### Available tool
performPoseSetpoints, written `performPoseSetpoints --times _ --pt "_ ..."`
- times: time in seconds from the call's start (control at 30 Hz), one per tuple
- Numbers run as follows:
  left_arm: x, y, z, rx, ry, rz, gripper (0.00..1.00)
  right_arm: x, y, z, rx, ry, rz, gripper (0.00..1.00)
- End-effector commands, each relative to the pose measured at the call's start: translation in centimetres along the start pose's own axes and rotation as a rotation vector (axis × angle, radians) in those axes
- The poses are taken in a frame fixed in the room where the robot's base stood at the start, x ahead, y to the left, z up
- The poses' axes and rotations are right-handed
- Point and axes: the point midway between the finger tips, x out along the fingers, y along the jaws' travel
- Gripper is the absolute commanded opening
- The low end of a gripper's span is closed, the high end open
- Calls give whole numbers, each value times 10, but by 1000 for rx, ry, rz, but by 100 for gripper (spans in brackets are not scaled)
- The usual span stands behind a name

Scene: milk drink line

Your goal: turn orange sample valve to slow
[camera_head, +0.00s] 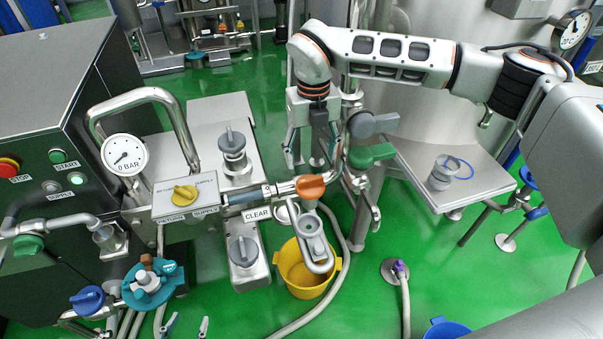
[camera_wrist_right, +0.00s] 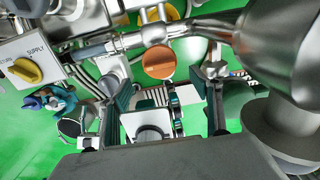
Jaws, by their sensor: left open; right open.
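The orange sample valve handle (camera_head: 310,187) sits on the horizontal steel pipe, just right of the CLEAR label (camera_head: 257,214). In the right wrist view the orange handle (camera_wrist_right: 158,62) shows as a round face beyond the fingers. My right gripper (camera_head: 311,160) hangs from the arm above and behind the handle in the head view. Its jaws (camera_wrist_right: 172,88) are open and empty, apart from the handle. My left gripper (camera_head: 187,327) shows only its two spread fingertips at the bottom edge of the head view. No slow marking is legible.
Grey (camera_head: 374,124) and green (camera_head: 370,156) handles stand close to the right gripper. A yellow bucket (camera_head: 300,283) and a hose lie below the orange handle. A yellow knob (camera_head: 185,194) and a pressure gauge (camera_head: 125,155) are at left.

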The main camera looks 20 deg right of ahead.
Motion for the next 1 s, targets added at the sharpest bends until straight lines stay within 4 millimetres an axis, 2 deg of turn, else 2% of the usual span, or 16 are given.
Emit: performPoseSetpoints --times 0.4,0.6,0.87,1.0 --pt "0 0 -1 0 0 0 44 61 2 -2 -2 6 4 64" --pt "-1 0 -1 0 0 0 44 73 2 -2 -3 4 4 64" --pt "0 0 -1 0 0 0 44 74 2 -1 -3 3 5 64" --pt "0 0 -1 0 0 0 44 74 2 -1 -3 3 5 30"
